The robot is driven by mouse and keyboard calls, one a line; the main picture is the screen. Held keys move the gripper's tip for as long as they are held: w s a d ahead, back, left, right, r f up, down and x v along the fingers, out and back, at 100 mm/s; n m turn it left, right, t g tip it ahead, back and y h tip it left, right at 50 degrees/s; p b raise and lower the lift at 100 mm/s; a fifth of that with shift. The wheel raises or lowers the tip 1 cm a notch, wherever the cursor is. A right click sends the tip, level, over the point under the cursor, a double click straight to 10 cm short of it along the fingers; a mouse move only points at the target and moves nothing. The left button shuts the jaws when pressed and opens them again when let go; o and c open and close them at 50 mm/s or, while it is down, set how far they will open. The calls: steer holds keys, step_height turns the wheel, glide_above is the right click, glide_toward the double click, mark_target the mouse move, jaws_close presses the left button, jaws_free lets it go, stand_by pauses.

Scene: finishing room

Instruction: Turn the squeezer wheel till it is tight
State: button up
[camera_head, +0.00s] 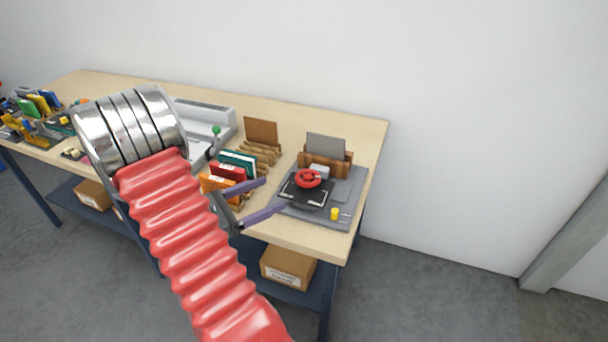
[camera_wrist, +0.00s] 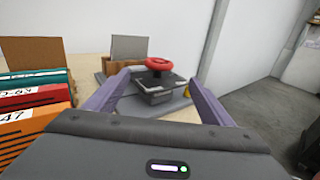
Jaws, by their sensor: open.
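The squeezer wheel (camera_head: 308,178) is a small red handwheel on top of a dark squeezer press (camera_head: 304,194), which stands on a grey base board (camera_head: 338,216) at the right end of the bench. In the wrist view the red wheel (camera_wrist: 158,64) shows ahead, above the dark press block (camera_wrist: 158,88). My gripper (camera_head: 276,196) has two purple fingers spread apart. It is open and empty, on the near left side of the press. In the wrist view the fingers of my gripper (camera_wrist: 160,92) frame the press from either side, and the wheel lies beyond their tips.
A rack of coloured folders (camera_head: 228,172) stands left of the press, close to my gripper. A grey panel in a wooden holder (camera_head: 325,158) stands behind the wheel. A yellow cylinder (camera_head: 334,214) sits at the board's front. A cardboard box (camera_head: 288,266) lies on the lower shelf.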

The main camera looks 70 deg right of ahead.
mark_target(308, 176)
steer(key=shift+d+f, duration=0.1)
steer(key=shift+d, duration=0.05)
steer(key=x, duration=1.3)
steer(key=shift+s+d, duration=0.25)
steer(key=shift+s, duration=0.05)
steer(key=c, duration=1)
